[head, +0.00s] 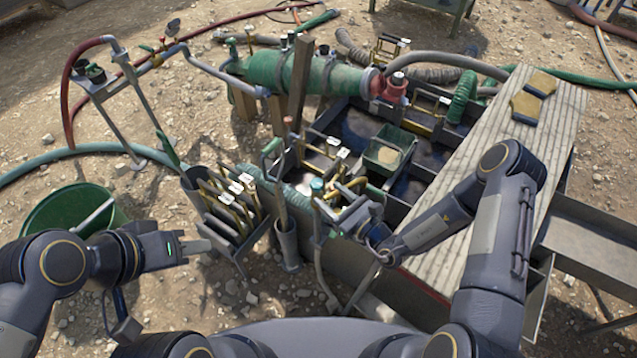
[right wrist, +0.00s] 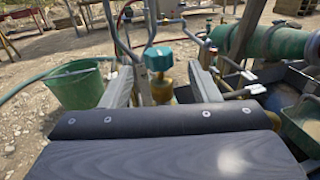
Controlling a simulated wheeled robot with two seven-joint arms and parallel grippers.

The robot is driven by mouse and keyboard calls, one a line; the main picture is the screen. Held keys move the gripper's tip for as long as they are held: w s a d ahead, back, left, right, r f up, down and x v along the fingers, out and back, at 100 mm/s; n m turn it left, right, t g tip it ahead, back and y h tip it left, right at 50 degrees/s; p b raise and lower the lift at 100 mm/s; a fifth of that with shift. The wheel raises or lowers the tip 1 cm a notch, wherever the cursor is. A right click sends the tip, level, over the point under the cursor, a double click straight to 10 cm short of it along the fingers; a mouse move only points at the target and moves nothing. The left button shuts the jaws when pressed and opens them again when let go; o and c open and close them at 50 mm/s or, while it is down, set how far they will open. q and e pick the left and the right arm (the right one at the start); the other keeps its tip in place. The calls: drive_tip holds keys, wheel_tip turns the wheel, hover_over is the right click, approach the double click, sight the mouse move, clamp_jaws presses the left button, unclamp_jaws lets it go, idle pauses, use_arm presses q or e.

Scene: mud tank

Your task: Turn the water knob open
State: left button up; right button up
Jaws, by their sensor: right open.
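The water knob is a teal cap (right wrist: 158,58) on a brass valve (right wrist: 161,88) in the right wrist view. It also shows in the head view as a small teal top (head: 317,185) on an upright pipe. My right gripper (right wrist: 160,77) is open, with one finger on each side of the knob and its brass body. Gaps show beside the valve, and I cannot tell whether either finger touches it. The lower valve is hidden behind the gripper body. My left gripper (head: 199,247) is far to the left of the knob, and its finger opening is unclear.
A green bucket (head: 70,212) stands at the left. A rack of brass-handled tools (head: 235,205) is left of the knob. A dark tank with a green pump (head: 290,72) lies behind. A ribbed board (head: 500,140) with gloves (head: 531,103) is at the right.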

sight(312, 181)
drive_tip(key=x, duration=0.7)
drive_tip(key=shift+w+a+r, duration=0.1)
drive_tip(key=shift+a, duration=0.1)
drive_tip(key=c, duration=1)
